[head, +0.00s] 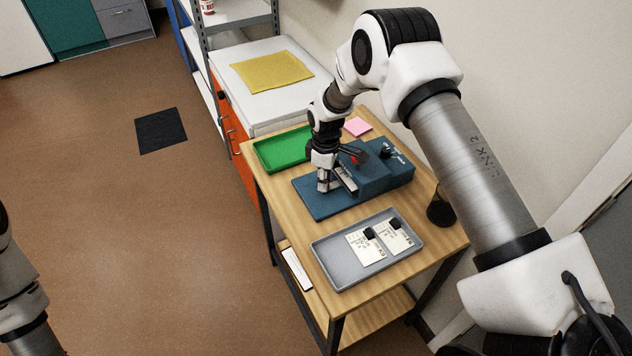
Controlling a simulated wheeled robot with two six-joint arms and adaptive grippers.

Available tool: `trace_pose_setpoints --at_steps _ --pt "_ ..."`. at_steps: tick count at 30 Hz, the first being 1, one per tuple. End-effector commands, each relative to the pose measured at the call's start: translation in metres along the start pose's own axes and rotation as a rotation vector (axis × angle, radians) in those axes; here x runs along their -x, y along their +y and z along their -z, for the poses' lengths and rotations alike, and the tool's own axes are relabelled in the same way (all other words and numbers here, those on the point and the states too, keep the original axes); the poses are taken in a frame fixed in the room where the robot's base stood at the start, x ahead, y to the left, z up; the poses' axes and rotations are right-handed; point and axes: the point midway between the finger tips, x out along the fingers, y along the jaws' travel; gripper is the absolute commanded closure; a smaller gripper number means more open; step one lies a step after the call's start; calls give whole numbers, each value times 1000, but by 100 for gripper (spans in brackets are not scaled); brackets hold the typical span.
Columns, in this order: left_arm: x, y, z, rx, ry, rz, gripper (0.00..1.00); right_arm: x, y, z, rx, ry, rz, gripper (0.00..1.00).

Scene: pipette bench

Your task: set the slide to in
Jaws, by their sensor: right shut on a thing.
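A blue device (385,176) with a raised body and a flat base stands on the wooden table. A pale strip with dark marks, which looks like part of the slide (346,178), shows at the front of the raised body. My right gripper (325,184) points down over the device's base, at the left end of this strip. It is shut on what looks like the slide's end, and its fingers hide the part they grip. My left gripper is out of view; only part of my left arm shows at the left edge.
A grey tray (336,274) with two white cards bearing black knobs lies in front of the device. A green tray (270,157) and a pink pad (357,126) lie behind it. A dark round container (440,212) stands at the table's right edge.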

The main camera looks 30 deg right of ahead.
Motion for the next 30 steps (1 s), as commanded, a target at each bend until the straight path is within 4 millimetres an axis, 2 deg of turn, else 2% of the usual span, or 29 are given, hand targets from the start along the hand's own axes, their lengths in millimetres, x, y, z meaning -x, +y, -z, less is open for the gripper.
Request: trace_pose_setpoints --at_steps 3,4,6,17,20,30 --pt "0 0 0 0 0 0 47 2 2 0 0 2 -4 100" --pt "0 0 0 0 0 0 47 2 2 0 0 2 -4 71" --pt "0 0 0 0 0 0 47 2 2 0 0 2 -4 49" --pt "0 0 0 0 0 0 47 6 1 1 -1 2 -3 49" --pt "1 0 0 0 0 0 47 21 2 1 -1 3 -4 49" --pt "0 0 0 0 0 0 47 103 3 -1 -3 5 -4 49"
